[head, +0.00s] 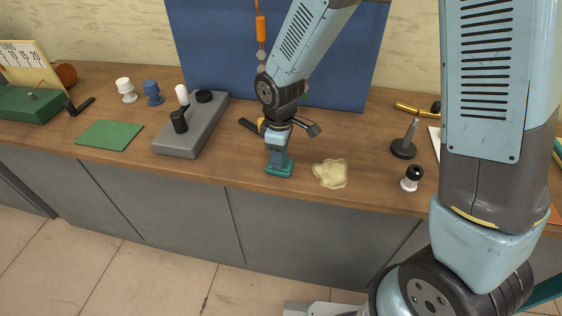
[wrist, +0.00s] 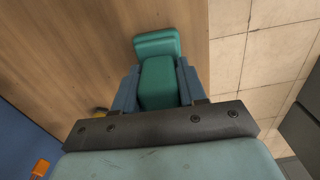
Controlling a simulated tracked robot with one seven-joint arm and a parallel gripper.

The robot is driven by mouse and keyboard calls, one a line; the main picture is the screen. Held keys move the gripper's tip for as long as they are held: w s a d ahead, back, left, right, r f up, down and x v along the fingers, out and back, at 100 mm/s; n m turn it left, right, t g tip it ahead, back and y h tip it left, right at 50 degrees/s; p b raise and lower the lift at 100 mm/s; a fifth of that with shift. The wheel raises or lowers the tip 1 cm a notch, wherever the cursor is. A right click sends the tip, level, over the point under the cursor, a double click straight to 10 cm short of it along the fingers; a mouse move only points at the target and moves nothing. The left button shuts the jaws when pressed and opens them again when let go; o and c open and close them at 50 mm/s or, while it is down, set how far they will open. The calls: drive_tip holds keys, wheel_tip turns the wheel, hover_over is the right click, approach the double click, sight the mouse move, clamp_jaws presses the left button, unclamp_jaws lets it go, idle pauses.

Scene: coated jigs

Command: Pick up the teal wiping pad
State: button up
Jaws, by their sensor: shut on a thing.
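The teal wiping pad (head: 279,166) is near the front edge of the wooden bench in the head view. It has a block-like upper part and a wider flat base. My gripper (head: 279,153) is above it, pointing down, with its fingers on the pad's upper part. In the wrist view the pad (wrist: 158,80) sits between the two blue fingers of my gripper (wrist: 158,88), which are shut on it. Whether the pad's underside touches the bench top or is just above it, I cannot tell.
A crumpled cream cloth (head: 330,173) lies just right of the pad. A grey block with knobs (head: 190,130) and a green mat (head: 109,135) are to the left. A dark-based stand (head: 403,149) and a small white-and-black piece (head: 411,178) are to the right. A blue board (head: 215,60) stands behind.

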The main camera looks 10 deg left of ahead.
drive_tip(key=c, duration=0.4)
drive_tip(key=shift+o, duration=0.2)
drive_tip(key=shift+r, duration=0.1)
drive_tip(key=shift+r, duration=0.25)
wheel_tip(320, 180, up, 2)
drive_tip(key=shift+r, duration=0.25)
drive_tip(key=s+d+r, duration=0.9)
drive_tip(key=s, duration=0.1)
drive_tip(key=shift+s+r, duration=0.35)
drive_tip(key=shift+r, duration=0.05)
